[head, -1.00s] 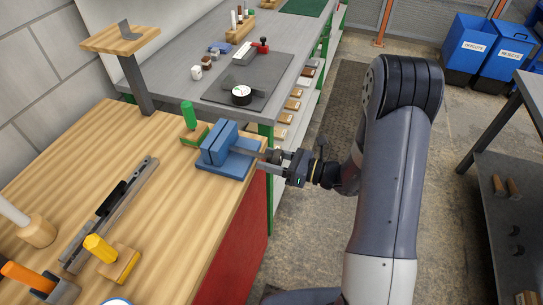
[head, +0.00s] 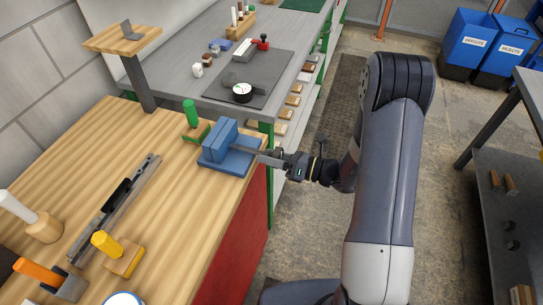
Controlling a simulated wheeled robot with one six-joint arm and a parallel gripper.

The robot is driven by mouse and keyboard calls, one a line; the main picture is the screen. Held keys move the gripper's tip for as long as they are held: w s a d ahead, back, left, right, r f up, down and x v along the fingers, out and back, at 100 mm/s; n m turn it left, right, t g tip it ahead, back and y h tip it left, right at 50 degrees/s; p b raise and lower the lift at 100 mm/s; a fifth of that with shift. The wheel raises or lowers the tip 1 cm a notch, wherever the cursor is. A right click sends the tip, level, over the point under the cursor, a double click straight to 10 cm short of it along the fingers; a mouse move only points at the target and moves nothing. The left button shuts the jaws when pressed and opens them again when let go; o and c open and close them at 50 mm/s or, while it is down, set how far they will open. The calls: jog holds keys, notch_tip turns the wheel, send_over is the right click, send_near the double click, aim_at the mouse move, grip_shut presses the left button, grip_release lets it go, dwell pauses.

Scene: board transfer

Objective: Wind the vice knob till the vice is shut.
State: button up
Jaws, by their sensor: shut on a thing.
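The blue vice (head: 226,147) stands near the right edge of the wooden workbench (head: 185,230). Its two upright jaw blocks look close together; whether a gap is left between them is too small to tell. A grey screw (head: 255,151) runs from the vice out past the bench edge to the right. My gripper (head: 274,158) is at the outer end of this screw and is shut on the vice knob. The knob itself is mostly hidden by the fingers.
A green-handled tool (head: 190,115) stands just behind the vice. A long metal rail (head: 118,208), a yellow-handled tool (head: 106,243) and an orange-handled tool (head: 38,271) are on the bench to the left. A grey table (head: 210,99) stands behind. The floor right of the bench is clear.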

jog(key=o, duration=0.9)
jog(key=b+v, duration=0.2)
jog(key=v, duration=0.8)
jog(key=shift+s+d, duration=0.15)
jog(key=shift+d, duration=0.25)
jog(key=shift+a, duration=0.1)
jog(key=p+x, duration=0.2)
jog(key=x, duration=0.8)
jog(key=shift+w+a, duration=0.2)
jog(key=shift+a, duration=0.1)
